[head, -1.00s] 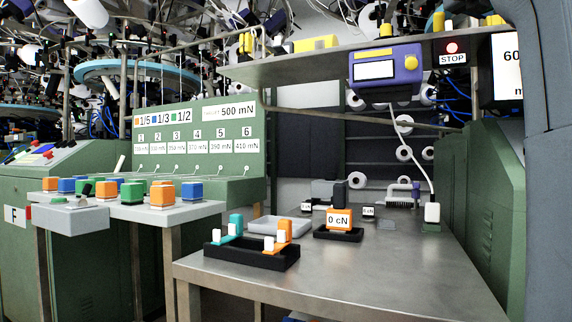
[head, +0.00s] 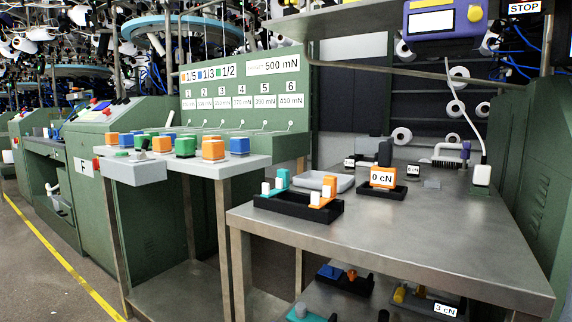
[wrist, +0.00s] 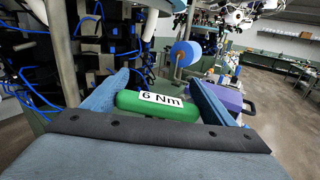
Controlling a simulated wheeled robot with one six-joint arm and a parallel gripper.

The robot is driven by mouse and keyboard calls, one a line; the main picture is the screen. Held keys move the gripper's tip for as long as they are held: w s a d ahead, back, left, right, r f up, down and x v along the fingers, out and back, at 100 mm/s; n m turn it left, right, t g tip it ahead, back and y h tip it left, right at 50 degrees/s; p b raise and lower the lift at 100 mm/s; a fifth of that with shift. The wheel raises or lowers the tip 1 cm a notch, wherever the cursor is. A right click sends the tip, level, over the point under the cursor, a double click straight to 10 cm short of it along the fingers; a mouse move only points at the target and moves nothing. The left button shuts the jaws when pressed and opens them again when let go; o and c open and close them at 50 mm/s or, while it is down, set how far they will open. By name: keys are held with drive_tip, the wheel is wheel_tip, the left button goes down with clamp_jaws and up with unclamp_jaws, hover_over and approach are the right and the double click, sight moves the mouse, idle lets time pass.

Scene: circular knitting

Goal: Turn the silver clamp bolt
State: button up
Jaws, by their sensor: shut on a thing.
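My gripper (wrist: 158,90) shows in the wrist view with its two blue fingers closed around a green handle (wrist: 128,101) labelled "6 Nm". The handle lies crosswise between the fingers. The far end of whatever this handle belongs to is hidden. I cannot make out the silver clamp bolt in either view. My gripper is not in the head view.
A metal table (head: 400,230) at right bears a black tray (head: 300,208) and a "0 cN" device (head: 383,180). A grey side table (head: 190,166) holds coloured blocks. Blue cables and dark machine parts (wrist: 90,50) stand close at left in the wrist view. Floor is clear at lower left.

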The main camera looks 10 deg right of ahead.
drive_tip(key=r+p, duration=0.1)
drive_tip(key=p, duration=0.1)
drive_tip(key=w+r+p, duration=0.1)
drive_tip(key=p, duration=0.1)
drive_tip(key=r+p, duration=0.1)
drive_tip(key=shift+w+d+r+p, duration=0.15)
drive_tip(key=shift+w+d+p, duration=0.1)
drive_tip(key=shift+d+p, duration=0.15)
idle(0.3)
drive_tip(key=o, duration=1)
drive_tip(key=c, duration=0.5)
drive_tip(key=shift+r+p, duration=0.55)
drive_tip(key=shift+p, duration=0.4)
drive_tip(key=shift+r+p, duration=0.35)
drive_tip(key=shift+p, duration=0.1)
